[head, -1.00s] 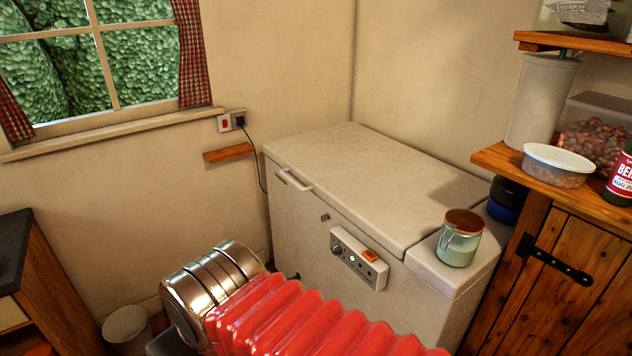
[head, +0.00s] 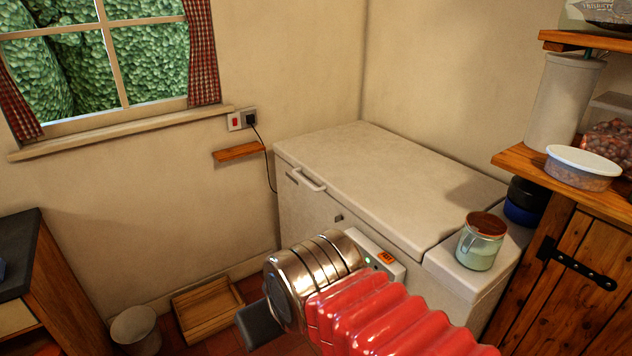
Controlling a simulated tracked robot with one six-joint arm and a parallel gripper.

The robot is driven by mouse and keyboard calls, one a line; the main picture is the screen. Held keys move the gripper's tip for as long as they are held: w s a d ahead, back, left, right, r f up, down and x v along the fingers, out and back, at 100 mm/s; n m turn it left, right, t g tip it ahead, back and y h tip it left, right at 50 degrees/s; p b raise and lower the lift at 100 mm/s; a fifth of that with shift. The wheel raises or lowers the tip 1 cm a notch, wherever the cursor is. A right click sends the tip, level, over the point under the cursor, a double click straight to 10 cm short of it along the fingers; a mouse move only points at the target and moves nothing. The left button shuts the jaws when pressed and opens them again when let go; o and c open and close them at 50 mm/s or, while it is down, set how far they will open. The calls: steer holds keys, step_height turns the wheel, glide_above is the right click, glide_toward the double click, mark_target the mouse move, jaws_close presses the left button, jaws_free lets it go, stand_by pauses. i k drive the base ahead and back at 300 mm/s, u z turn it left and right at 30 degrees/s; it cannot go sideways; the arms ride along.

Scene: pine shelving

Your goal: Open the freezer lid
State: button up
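The chest freezer (head: 310,209) stands in the corner against the walls. Its pale lid (head: 400,185) lies flat and shut. A white handle (head: 308,180) sits at the lid's front left edge. My arm, with a red ribbed sleeve and a metal wrist, reaches up from the bottom in front of the freezer. My gripper (head: 262,325) shows only as a dark grey piece left of the metal wrist, below and in front of the handle and apart from it. Its fingertips cannot be made out. The wrist hides part of the control panel (head: 385,258).
Shelves with tubs (head: 583,165) rise at the right. A wall socket (head: 242,119) and small wooden ledge (head: 239,152) are at left. A wooden tray (head: 207,308) and bin (head: 136,330) are on the floor.

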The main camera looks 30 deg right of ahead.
mark_target(417, 196)
steer(key=u, duration=0.05)
steer(key=i, duration=1)
steer(key=z, duration=0.05)
